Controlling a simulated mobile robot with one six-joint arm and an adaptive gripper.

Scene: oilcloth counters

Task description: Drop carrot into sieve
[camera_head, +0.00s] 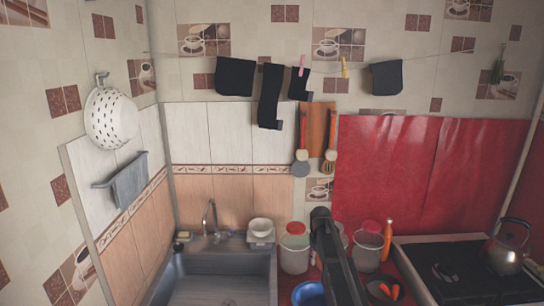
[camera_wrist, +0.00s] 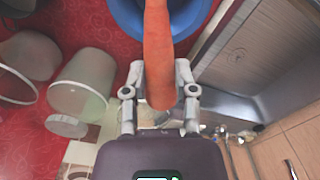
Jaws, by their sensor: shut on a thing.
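My gripper (camera_wrist: 159,78) is shut on an orange carrot (camera_wrist: 157,45) in the wrist view. The carrot lies lengthwise between the fingers and runs past the top edge of the picture. Beyond it is a round blue bowl-like vessel (camera_wrist: 205,14), partly covered by the carrot. It also shows at the bottom of the head view (camera_head: 307,295), beside my dark arm. I cannot tell whether the blue vessel is perforated. A white perforated colander (camera_head: 110,118) hangs on the left wall. My gripper cannot be made out in the head view.
The grey sink (camera_head: 210,272) and its tap (camera_head: 208,218) are left of my arm. Lidded containers (camera_head: 294,250) stand along the back of the red counter. A stove (camera_head: 455,265) with a kettle (camera_head: 508,246) is at the right. Orange pieces (camera_head: 383,288) lie in a dark dish.

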